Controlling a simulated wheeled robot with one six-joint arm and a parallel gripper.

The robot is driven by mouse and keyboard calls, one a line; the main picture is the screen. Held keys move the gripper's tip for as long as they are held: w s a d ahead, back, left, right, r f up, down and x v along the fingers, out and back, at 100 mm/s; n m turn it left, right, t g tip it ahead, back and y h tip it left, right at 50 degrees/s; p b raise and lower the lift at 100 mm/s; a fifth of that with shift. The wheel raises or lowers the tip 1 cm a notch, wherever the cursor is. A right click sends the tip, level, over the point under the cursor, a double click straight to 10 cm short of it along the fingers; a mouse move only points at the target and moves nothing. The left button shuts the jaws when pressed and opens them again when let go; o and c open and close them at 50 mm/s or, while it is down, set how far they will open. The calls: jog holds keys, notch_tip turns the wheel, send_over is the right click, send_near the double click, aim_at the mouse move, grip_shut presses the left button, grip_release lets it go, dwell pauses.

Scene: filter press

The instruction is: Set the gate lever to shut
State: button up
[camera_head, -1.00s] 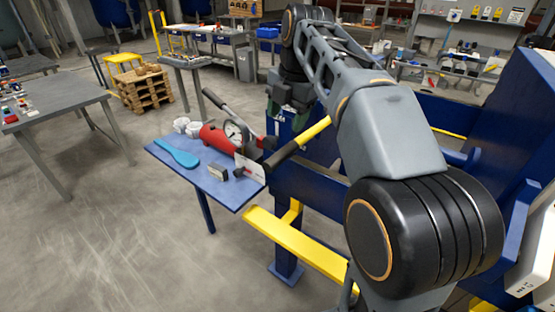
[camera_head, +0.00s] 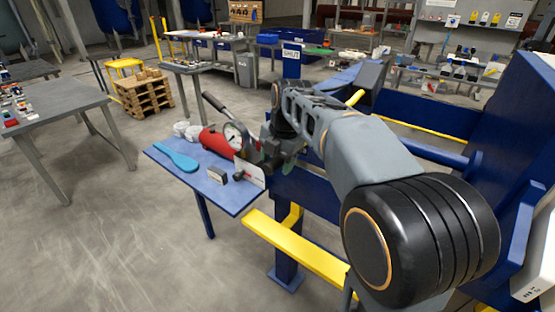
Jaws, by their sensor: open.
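The gate lever cannot be made out clearly now. A short yellow piece (camera_head: 355,97) shows beyond my arm, and I cannot tell whether it belongs to the lever. The yellow bar with a black grip, seen earlier near the gauge, is out of sight; my arm covers much of that area. My gripper (camera_head: 272,157) is open, low over the right end of the blue side table, just right of the gauge. Its fingers are small and dark, and I cannot tell whether they touch anything. A white card (camera_head: 249,172) stands just below and left of it.
The blue side table (camera_head: 225,196) holds a red cylinder (camera_head: 215,142) with a round gauge (camera_head: 233,134), a long-handled pump lever, a teal paddle (camera_head: 175,156) and a small block (camera_head: 217,175). A yellow rail (camera_head: 300,247) runs below. Open floor lies left.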

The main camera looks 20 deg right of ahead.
grip_shut()
jog(key=shift+r, duration=0.1)
dwell(0.6)
